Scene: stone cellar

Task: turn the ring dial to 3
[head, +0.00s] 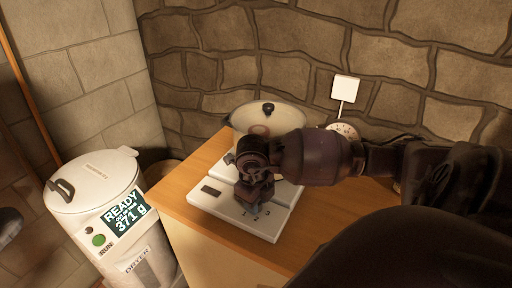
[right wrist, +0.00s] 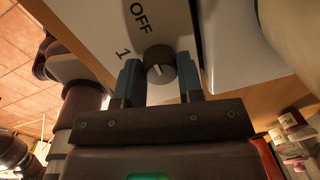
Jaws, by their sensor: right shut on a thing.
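The ring dial (right wrist: 158,64) is a small dark round knob with a white mark on the white front panel of a hotplate (head: 207,201). My right gripper (right wrist: 160,72) is shut on it, one finger on each side. In the right wrist view "OFF" and "1" are printed beside the knob, and other numbers are hidden. The white mark shows on the knob's near side, and I cannot tell which number it points to. In the head view "1 2 3" shows on the panel, and my right gripper (head: 252,205) covers the dial.
A white dryer (head: 105,200) with a "READY 371 g" display stands at the left. A stone wall closes the back. Small jars (right wrist: 288,118) show at the right in the right wrist view.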

